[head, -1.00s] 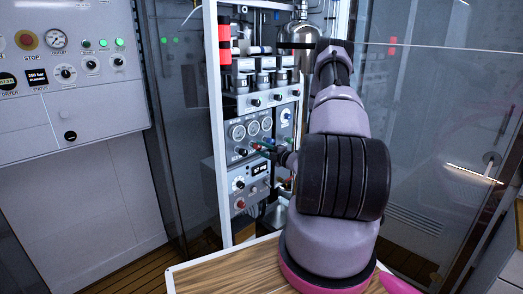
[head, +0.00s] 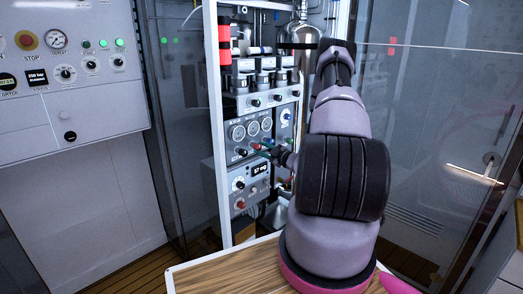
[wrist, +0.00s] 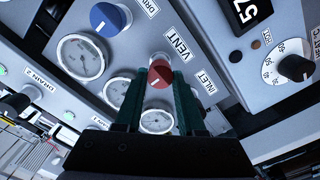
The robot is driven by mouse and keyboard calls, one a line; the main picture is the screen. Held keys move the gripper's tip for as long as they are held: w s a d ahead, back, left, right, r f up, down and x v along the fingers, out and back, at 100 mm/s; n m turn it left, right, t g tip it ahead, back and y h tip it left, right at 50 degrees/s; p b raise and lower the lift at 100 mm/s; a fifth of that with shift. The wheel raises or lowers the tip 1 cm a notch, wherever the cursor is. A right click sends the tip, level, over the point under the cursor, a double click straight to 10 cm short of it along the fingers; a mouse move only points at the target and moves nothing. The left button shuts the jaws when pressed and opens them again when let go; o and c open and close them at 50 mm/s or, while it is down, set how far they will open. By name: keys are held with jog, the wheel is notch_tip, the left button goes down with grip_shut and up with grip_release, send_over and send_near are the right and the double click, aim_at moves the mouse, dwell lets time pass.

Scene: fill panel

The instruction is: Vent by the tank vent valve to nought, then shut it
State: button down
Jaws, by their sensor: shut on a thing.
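The tank vent valve is a red knob (wrist: 159,74) beside the label VENT (wrist: 181,46) in the wrist view. My gripper (wrist: 160,82) has its two dark green fingers on either side of this knob and is shut on it. In the head view my gripper (head: 268,149) reaches the panel (head: 247,156) below the row of gauges, and the knob is small there. Several round gauges (wrist: 82,57) lie beside the knob; their readings are too small to tell. A digital display (head: 260,169) shows what looks like 57, and it also shows in the wrist view (wrist: 247,14).
A blue knob (wrist: 109,18) sits close to the red one. A black knob with a dial (wrist: 294,68) is at the right of the wrist view. An INLET label (wrist: 204,81) lies beside my finger. A wooden tabletop (head: 220,272) is in front of the rack.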

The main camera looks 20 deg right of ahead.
jog(key=shift+s+f, duration=0.1)
dwell(0.3)
jog(key=c, duration=0.5)
grip_release()
jog(key=v, duration=1)
jog(key=shift+s+d, duration=0.2)
jog(key=shift+s, duration=0.15)
